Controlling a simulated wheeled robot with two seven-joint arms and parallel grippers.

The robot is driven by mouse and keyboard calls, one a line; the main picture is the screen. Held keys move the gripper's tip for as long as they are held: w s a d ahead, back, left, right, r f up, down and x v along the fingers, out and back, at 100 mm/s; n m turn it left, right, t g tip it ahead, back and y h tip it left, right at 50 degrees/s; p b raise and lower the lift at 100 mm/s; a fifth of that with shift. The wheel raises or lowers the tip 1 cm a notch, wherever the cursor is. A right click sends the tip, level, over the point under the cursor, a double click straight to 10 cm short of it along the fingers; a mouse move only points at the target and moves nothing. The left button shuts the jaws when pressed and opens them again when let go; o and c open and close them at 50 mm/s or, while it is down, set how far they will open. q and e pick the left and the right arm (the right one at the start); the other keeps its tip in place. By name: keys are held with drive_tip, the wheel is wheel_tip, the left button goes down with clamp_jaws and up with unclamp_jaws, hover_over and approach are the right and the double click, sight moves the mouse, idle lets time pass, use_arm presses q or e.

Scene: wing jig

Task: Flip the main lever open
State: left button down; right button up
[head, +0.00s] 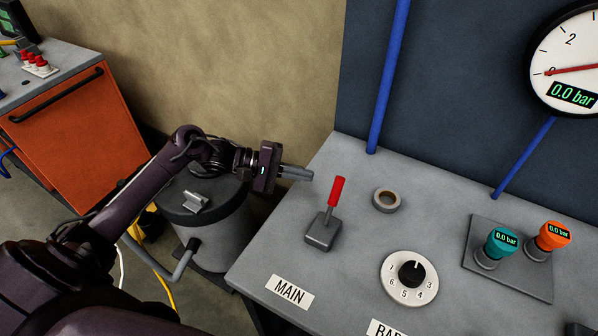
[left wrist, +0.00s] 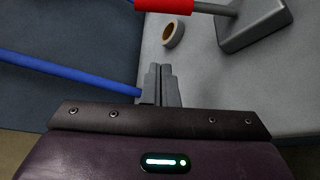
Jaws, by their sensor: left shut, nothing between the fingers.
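The main lever (head: 336,194) has a red handle on a grey square base (head: 322,231) and stands almost upright, leaning slightly right and toward the back of the panel. A white MAIN label (head: 289,291) lies in front of it. My left gripper (head: 310,175) is shut and empty, just left of the red handle and apart from it. In the left wrist view the shut fingers (left wrist: 160,72) point toward the panel; the red handle (left wrist: 163,6) crosses the top edge, with the lever base (left wrist: 252,24) beside it. My right gripper is out of view.
A tape roll (head: 386,199) lies right of the lever. A numbered dial (head: 410,277), teal knob (head: 501,243) and orange knob (head: 551,236) sit further right. A gauge (head: 570,60) reads 0.0 bar. A blue pipe (head: 387,80) rises behind the panel; a grey drum (head: 215,235) stands left.

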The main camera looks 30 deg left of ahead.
sight(334, 200)
use_arm(q)
drive_tip(key=p+x, duration=0.1)
drive_tip(key=x, duration=0.5)
drive_tip(key=shift+w+d, duration=0.2)
drive_tip(key=shift+d, duration=0.2)
drive_tip(key=s+p, duration=0.1)
drive_tip(key=s+r+p, duration=0.1)
drive_tip(key=shift+s+d+r+p, duration=0.2)
drive_tip(key=shift+s+p, duration=0.1)
drive_tip(key=shift+s, duration=0.05)
drive_tip(key=shift+s+r, duration=0.15)
drive_tip(key=shift+s, duration=0.25)
drive_tip(key=shift+d, duration=0.1)
